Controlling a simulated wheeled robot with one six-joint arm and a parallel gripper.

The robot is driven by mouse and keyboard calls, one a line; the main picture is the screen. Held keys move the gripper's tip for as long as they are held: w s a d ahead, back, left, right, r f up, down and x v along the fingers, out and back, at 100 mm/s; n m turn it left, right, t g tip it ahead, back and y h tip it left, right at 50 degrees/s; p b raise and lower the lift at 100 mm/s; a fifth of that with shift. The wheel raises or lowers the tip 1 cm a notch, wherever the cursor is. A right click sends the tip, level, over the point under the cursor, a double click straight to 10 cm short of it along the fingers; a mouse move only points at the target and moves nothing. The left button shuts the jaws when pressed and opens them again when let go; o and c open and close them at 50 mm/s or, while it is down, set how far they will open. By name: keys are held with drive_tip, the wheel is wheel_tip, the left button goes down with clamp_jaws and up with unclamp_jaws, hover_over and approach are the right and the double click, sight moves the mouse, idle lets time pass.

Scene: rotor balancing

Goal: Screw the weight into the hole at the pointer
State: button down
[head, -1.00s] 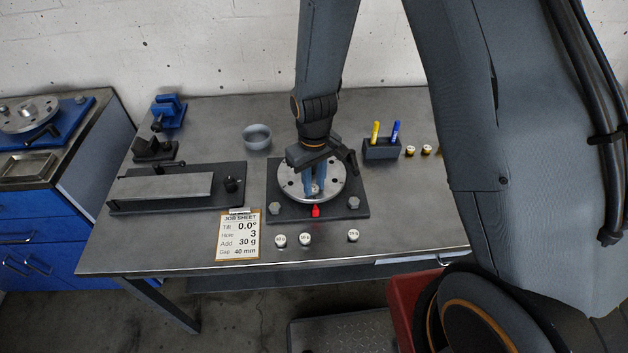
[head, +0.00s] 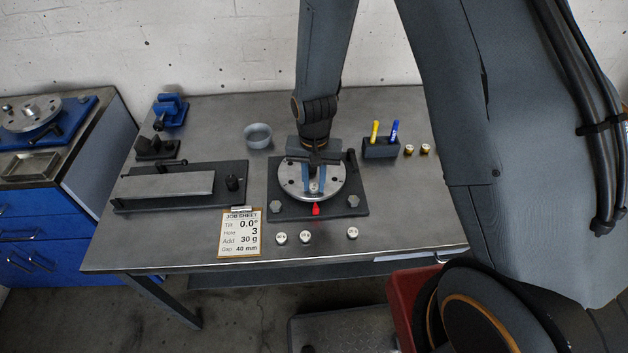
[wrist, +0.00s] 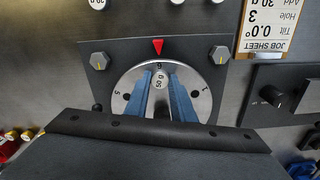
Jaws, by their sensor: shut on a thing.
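The round metal rotor disc (head: 290,186) lies on a dark base plate (head: 358,207), with numbered holes round its rim. The red pointer (head: 316,209) stands at its front edge; it also shows in the wrist view (wrist: 157,46), facing a hole mark that looks like 6. My gripper (head: 314,189) points down over the disc's front rim, by the pointer. Its blue fingers are shut on a small pale weight (wrist: 162,87), whose label looks like 50 g. The weight is at the rim hole; I cannot tell how far it sits in it.
Several weights stand on the bench: three pale-topped ones (head: 305,236) in front of the plate and two brass ones (head: 409,149) at right. The job sheet (head: 240,233) reads hole 3, 30 g. A pen holder (head: 380,149), a grey bowl (head: 257,135) and a long fixture (head: 168,185) stand around.

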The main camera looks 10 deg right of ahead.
sight(314, 187)
drive_tip(key=m, duration=1.2)
drive_tip(key=c, duration=1.9)
unclamp_jaws()
drive_tip(key=shift+m, duration=0.5)
drive_tip(key=o, duration=0.5)
drive_tip(key=shift+c, duration=0.2)
drive_tip(key=shift+c, duration=0.7)
drive_tip(key=shift+r, duration=2.95)
